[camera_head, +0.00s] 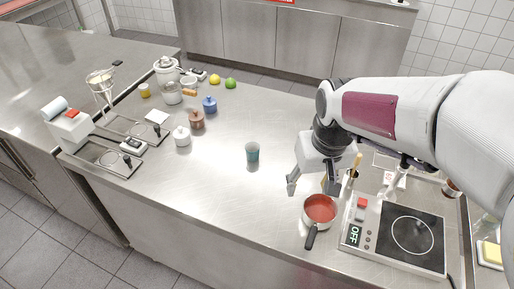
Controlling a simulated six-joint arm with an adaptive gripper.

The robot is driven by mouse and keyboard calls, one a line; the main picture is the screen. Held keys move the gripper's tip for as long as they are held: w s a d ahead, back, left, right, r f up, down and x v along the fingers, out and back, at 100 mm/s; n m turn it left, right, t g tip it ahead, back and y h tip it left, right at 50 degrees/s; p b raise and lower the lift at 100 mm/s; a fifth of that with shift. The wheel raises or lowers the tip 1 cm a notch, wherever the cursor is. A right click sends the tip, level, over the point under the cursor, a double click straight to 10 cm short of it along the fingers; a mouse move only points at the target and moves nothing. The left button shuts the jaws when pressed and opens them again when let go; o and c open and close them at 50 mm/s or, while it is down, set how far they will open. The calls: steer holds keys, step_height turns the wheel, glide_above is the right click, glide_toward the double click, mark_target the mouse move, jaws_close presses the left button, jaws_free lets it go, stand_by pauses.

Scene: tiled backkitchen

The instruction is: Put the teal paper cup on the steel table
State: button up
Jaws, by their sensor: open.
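The teal paper cup (252,152) stands upright on the steel table (225,190), near the middle of its top. My gripper (312,186) is open and empty. In the picture it is to the right of the cup and a little lower, with a clear gap between them. The height of my gripper above the table is hard to tell. The red pan lies close below it in the picture.
A red saucepan (319,209) and a hot plate (411,236) with an OFF display stand at the right front. Several jars, including a blue one (210,104), stand left of the cup. A lemon (215,79) and a lime (231,83) lie behind. Table around the cup is clear.

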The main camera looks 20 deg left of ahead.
steer(key=w+a+f, duration=0.1)
steer(key=w+a, duration=0.1)
steer(key=a, duration=0.2)
steer(key=w+a+f+n, duration=0.1)
steer(key=w+a+f, duration=0.1)
steer(key=a, duration=0.3)
steer(key=w+a+f+n+y, duration=0.1)
steer(key=w+a+f, duration=0.1)
steer(key=a, duration=0.2)
steer(key=shift+w+a, duration=0.35)
steer(key=shift+a, duration=0.05)
steer(key=t+y, duration=0.1)
steer(key=t, duration=0.1)
glide_toward(253, 147)
steer(key=shift+s+f+n, duration=0.2)
steer(key=shift+s+n, duration=0.1)
steer(key=shift+s, duration=0.15)
steer(key=shift+x, duration=1.35)
steer(key=shift+x, duration=2.6)
steer(key=c, duration=1.3)
